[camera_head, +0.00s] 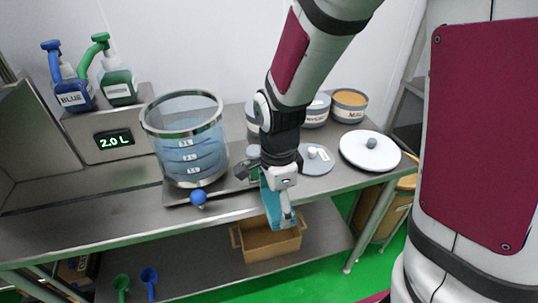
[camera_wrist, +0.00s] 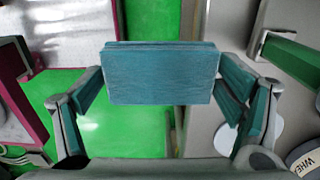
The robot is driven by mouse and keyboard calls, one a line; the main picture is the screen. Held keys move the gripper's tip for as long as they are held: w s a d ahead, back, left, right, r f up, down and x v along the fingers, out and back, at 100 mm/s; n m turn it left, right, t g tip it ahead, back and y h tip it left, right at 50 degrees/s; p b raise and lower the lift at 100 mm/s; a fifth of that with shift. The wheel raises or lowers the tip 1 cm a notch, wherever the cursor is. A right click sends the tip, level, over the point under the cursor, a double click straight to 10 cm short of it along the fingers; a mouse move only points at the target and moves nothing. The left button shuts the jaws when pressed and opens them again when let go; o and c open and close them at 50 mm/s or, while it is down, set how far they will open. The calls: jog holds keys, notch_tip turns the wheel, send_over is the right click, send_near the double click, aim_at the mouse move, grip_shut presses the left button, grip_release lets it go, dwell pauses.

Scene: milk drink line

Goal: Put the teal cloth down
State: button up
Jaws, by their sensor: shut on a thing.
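My gripper (camera_head: 278,190) is shut on the teal cloth (camera_head: 272,206), which hangs below the fingers at the front edge of the steel bench. In the wrist view the cloth (camera_wrist: 162,75) is a folded block, with more teal showing at both fingers of my gripper (camera_wrist: 163,112). Green floor shows beside and below it there, with the bench top to its right. In the head view the cloth partly covers the bench edge, and a brown box (camera_head: 268,243) on the lower shelf is behind and below it.
A clear graduated vessel (camera_head: 187,140) stands on the bench (camera_head: 120,222) left of my gripper. A grey lid (camera_head: 316,160), a white lid (camera_head: 369,152) and labelled tubs (camera_head: 349,106) are to the right. Blue (camera_head: 70,85) and green (camera_head: 117,80) bottles stand at the back left. The bench's left front is clear.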

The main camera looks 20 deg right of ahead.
jog(key=w+d, duration=0.1)
jog(key=w, duration=0.2)
jog(key=w+d, duration=0.2)
jog(key=w, duration=0.2)
jog(key=w+d+f, duration=0.1)
jog(key=w+d, duration=0.1)
jog(key=w, duration=0.1)
jog(key=shift+w+d+f, duration=0.1)
jog(key=shift+w, duration=0.15)
jog(key=shift+f, duration=1.75)
jog(key=shift+f+b, duration=0.2)
jog(key=shift+b, duration=0.1)
jog(key=o, duration=1.2)
jog(key=shift+c, duration=0.2)
